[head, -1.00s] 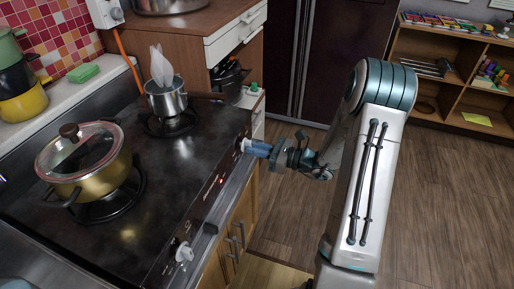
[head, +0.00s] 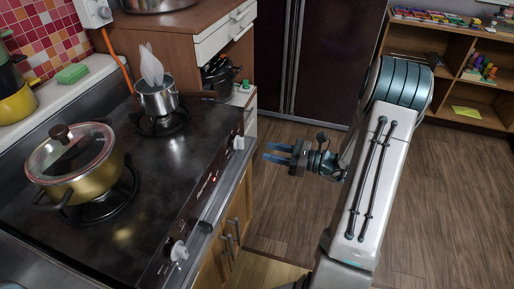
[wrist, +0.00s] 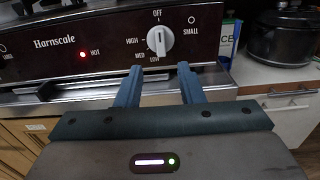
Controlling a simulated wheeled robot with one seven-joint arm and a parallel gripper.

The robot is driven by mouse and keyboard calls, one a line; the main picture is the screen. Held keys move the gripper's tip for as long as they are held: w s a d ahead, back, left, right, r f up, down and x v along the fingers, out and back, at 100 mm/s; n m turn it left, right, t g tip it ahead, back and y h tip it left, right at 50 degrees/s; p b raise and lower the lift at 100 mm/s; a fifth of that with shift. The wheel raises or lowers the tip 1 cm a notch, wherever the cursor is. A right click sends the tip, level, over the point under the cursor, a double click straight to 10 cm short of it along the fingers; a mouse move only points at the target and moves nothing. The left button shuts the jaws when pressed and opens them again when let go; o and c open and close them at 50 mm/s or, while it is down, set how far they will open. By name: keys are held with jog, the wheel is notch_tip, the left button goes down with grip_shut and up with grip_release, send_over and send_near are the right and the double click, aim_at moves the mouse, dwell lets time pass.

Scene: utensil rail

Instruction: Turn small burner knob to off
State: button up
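The small burner knob (wrist: 160,41) is white and sits on the dark stove front beside the word SMALL. Its grip ridge stands about upright, in line with the OFF label above it; HIGH, MED and LOW are printed to its left and below. In the head view the same knob (head: 238,143) is at the far end of the stove front. My gripper (head: 268,152) is open and empty, apart from the knob and to its right. In the wrist view its two blue fingers (wrist: 159,88) are spread below the knob, with nothing between them.
A second white knob (head: 179,251) is at the near end of the stove front. A red HOT light (wrist: 83,54) is lit. A steel saucepan (head: 157,99) and a gold lidded pot (head: 85,185) stand on the burners. Open floor lies right of the stove.

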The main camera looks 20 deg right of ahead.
jog(key=v, duration=0.6)
jog(key=shift+a, duration=0.1)
jog(key=s+a+r+n+g+h+p, duration=0.5)
jog(key=s+a+r+n+g+p, duration=0.1)
jog(key=s+a+r+n+g, duration=0.6)
jog(key=s+r+n+t+h+p, duration=0.4)
jog(key=s+r+n+h+p, duration=0.1)
jog(key=r+n+h, duration=0.5)
jog(key=shift+s+d+r+n+t+p, duration=0.2)
jog(key=shift+n+t+p, duration=0.15)
jog(key=shift+n, duration=1.05)
